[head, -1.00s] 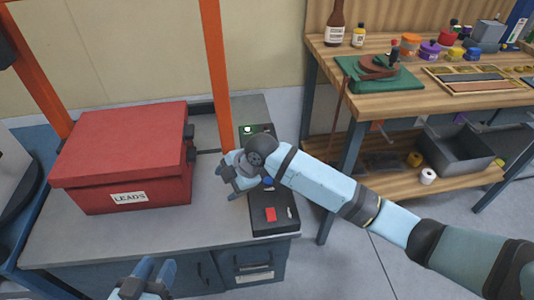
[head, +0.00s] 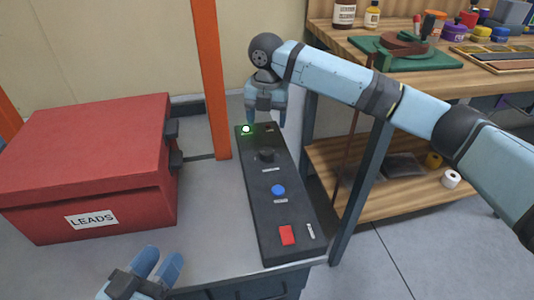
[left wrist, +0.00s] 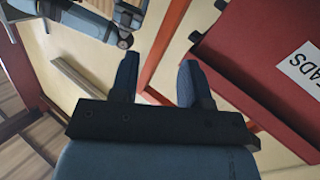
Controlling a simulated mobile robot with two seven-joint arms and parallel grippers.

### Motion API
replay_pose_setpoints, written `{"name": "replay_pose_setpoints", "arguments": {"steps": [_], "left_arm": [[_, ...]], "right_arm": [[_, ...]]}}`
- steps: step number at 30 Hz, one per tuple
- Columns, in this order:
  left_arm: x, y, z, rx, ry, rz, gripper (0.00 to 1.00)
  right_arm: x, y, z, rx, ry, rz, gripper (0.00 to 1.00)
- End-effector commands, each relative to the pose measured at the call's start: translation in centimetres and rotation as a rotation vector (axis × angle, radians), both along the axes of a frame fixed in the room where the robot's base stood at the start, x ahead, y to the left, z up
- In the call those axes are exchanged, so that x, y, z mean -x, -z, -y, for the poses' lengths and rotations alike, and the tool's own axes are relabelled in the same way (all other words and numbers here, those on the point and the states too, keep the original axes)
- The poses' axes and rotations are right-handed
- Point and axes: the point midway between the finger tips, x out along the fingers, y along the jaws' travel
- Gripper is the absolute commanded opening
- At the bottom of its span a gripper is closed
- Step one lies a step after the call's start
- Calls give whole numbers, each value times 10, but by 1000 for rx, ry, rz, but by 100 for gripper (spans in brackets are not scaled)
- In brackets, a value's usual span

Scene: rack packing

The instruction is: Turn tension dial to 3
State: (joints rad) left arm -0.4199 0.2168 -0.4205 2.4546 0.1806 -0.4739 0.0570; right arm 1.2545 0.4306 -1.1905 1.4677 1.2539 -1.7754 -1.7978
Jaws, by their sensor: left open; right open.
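A black control panel (head: 256,205) lies on the grey bench top in the head view. It carries a black dial (head: 266,155), a blue round knob (head: 278,190), a red switch (head: 287,235) and a lit green lamp (head: 246,129). Small labels sit below the dial and the knob; their writing is too small to read. My right gripper (head: 266,113) is open and empty above the panel's far end, pointing down, apart from the dial. My left gripper (head: 158,268) is open and empty at the bottom of the head view; its fingers also show in the left wrist view (left wrist: 158,82).
A red box (head: 90,165) labelled LEADS stands left of the panel. An orange post (head: 210,80) rises behind it. A wooden workbench (head: 440,70) with bottles and jars stands at the right. Bare bench top lies between box and panel.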

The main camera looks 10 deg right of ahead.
Motion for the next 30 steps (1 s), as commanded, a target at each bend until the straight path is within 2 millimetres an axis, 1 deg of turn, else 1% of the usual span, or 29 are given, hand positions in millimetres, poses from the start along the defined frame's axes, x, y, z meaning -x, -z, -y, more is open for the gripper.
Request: {"name": "replay_pose_setpoints", "arguments": {"steps": [1, 3, 7, 12, 15, 18, 28, 29, 30], "left_arm": [[0, 12, 0, -11, 6, -16, 43], [0, 22, 1, -27, 17, -40, 43], [-5, 25, -2, -65, 19, 1, 43], [-13, 22, -7, -113, 13, 86, 43], [-15, 20, -8, -131, 10, 119, 43], [-17, 19, -9, -144, 9, 136, 43], [-17, 18, -10, -151, 10, 145, 43], [-17, 18, -10, -151, 10, 145, 43], [-17, 18, -10, -151, 10, 145, 43]], "right_arm": [[0, 18, 0, 1, 1, -3, 70], [0, 34, 0, 0, 1, -2, 70], [0, 61, 0, 0, 2, -1, 70], [0, 89, 0, 0, 3, -1, 70], [0, 99, 0, -1, 3, 0, 70], [0, 104, 0, -1, 2, 0, 70], [0, 106, 0, -1, 2, 0, 70], [0, 106, 0, -1, 2, 0, 63], [0, 106, 0, -1, 2, 0, 54]]}}
